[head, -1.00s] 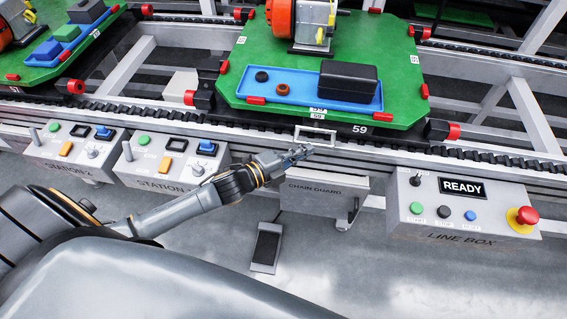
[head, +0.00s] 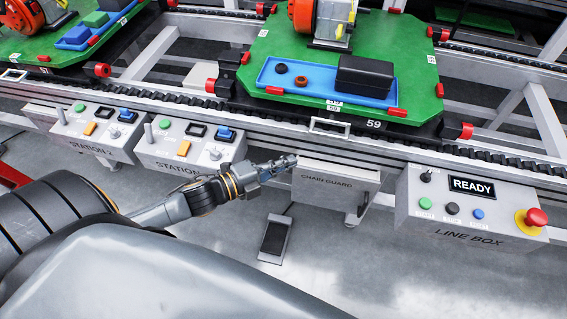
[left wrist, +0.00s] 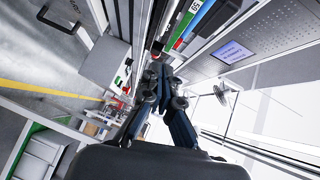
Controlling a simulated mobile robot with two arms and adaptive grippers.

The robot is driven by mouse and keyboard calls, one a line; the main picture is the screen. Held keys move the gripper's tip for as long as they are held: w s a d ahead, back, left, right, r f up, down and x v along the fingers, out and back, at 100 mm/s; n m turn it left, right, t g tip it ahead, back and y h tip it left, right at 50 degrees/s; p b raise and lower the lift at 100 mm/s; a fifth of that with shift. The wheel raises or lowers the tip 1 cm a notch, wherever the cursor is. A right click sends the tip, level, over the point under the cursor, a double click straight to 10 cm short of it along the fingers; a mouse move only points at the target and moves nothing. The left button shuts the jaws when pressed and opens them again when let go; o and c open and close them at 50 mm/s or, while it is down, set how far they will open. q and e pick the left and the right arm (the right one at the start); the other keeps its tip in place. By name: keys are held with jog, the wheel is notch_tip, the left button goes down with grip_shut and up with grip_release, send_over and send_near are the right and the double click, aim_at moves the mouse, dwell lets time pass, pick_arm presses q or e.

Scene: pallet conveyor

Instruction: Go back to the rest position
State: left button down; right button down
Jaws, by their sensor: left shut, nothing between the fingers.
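My left gripper (head: 280,164) is shut and empty in the head view, just left of the chain guard box (head: 338,182) and in front of the conveyor rail. It also shows in the left wrist view (left wrist: 160,75), with its fingers together. The green pallet (head: 415,62) marked 59 sits on the conveyor above it, apart from the gripper. The pallet carries a blue tray (head: 310,91) with a black box (head: 364,75) and two small rings. My right gripper is not in view.
Station boxes (head: 190,150) with buttons stand left of the gripper, and a line box (head: 465,205) reading READY, with a red emergency button (head: 535,217), stands at right. A foot pedal (head: 274,238) lies on the floor below. Floor right of the pedal is clear.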

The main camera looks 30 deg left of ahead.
pick_arm(q)
jog(key=shift+s+a, duration=0.15)
jog(key=shift+s, duration=0.1)
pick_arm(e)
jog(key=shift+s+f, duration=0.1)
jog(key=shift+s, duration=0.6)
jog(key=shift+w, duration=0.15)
